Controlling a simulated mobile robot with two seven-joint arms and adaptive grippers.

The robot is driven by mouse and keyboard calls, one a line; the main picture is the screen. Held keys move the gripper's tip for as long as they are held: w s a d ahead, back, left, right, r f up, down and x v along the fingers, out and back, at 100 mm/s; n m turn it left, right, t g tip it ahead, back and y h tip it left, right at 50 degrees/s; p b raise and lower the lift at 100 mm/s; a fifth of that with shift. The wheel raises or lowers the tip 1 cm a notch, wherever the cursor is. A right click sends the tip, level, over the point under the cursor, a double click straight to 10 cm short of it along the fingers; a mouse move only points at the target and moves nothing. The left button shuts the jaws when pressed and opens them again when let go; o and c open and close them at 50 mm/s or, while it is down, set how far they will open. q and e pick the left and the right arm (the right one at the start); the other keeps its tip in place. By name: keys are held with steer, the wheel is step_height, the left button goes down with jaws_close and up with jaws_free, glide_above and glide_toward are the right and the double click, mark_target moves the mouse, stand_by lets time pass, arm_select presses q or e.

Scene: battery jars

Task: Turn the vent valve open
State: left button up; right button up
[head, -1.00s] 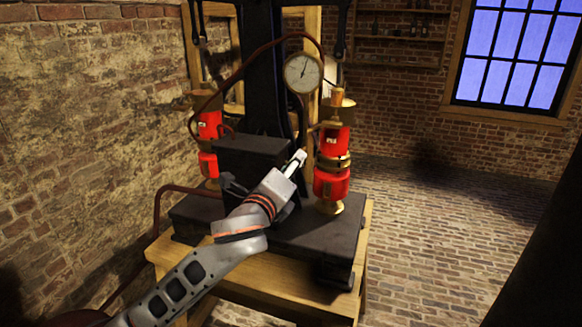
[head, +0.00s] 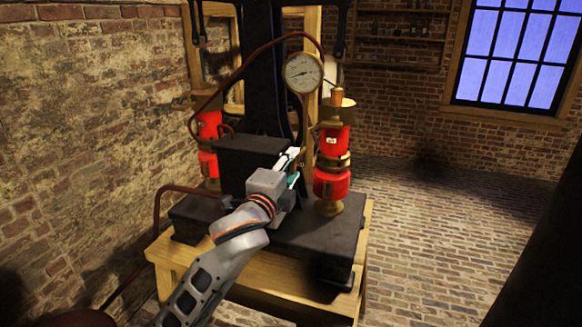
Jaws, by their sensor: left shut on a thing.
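My left gripper (head: 292,163) reaches over the black base of the machine, beside the dark block (head: 252,158) and left of the right red cylinder (head: 332,178). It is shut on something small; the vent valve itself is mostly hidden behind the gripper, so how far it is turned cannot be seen. A round white pressure gauge (head: 303,73) stands above, its needle lying nearly level. My right gripper is not in view.
A second red cylinder (head: 209,140) stands at the left of the machine. A copper pipe (head: 247,62) arches over to the gauge. The machine's black base (head: 315,240) rests on a wooden table (head: 268,290). The brick floor at right is clear.

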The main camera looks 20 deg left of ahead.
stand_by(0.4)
arm_select(q)
steer(key=o, duration=1.1)
steer(key=s, duration=1.2)
steer(key=shift+a, duration=0.25)
